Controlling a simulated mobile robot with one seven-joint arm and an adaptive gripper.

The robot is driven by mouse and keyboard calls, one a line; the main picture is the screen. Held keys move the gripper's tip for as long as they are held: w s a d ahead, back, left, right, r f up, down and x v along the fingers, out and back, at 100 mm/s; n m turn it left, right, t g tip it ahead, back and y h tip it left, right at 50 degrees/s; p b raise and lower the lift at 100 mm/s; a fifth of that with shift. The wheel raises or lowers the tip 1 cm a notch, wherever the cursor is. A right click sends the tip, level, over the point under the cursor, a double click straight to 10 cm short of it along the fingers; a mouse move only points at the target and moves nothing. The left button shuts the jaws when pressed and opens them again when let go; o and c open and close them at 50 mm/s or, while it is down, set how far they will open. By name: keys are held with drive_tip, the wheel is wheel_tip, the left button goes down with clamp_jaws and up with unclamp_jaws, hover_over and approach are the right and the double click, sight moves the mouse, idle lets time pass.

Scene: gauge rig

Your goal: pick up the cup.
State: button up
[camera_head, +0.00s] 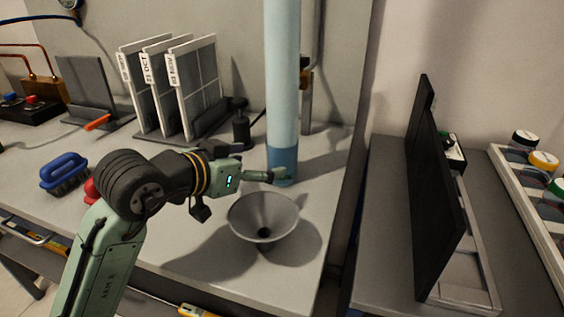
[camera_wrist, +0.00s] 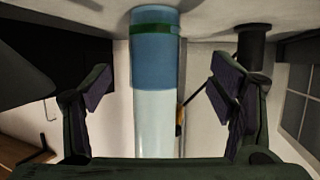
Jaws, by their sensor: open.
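No ordinary cup is clear in either view. The nearest cup-like thing is a grey, flared, funnel-shaped vessel (camera_head: 264,217) on the bench, wide mouth up, with a dark hole at its bottom. My gripper (camera_head: 279,175) is above and behind it, pointing right towards a tall pale-blue tube (camera_head: 283,80) with a darker blue lower part. In the wrist view, which is upside down, the tube (camera_wrist: 154,65) stands between my open, empty fingers (camera_wrist: 161,86), seemingly beyond them. I cannot tell the exact gap. The vessel is not clearly identifiable there.
Upright dated panels (camera_head: 170,85) and a small black stand (camera_head: 241,128) are at the back. A blue brush (camera_head: 64,171) lies left. A tall black panel (camera_head: 434,195) stands on the right bench, near a tray of jars (camera_head: 530,190). Bare bench lies in front of the vessel.

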sight(272, 163)
drive_tip(key=x, duration=0.2)
drive_tip(key=shift+w+d+f, duration=0.1)
drive_tip(key=shift+w+d, duration=0.1)
drive_tip(key=shift+w, duration=0.1)
drive_tip(key=x, duration=0.2)
drive_tip(key=p+x, duration=0.1)
drive_tip(key=x, duration=0.2)
drive_tip(key=shift+s+d+f, duration=0.1)
drive_tip(key=shift+s+d, duration=0.05)
drive_tip(key=shift+d, duration=0.15)
drive_tip(key=c, duration=1.2)
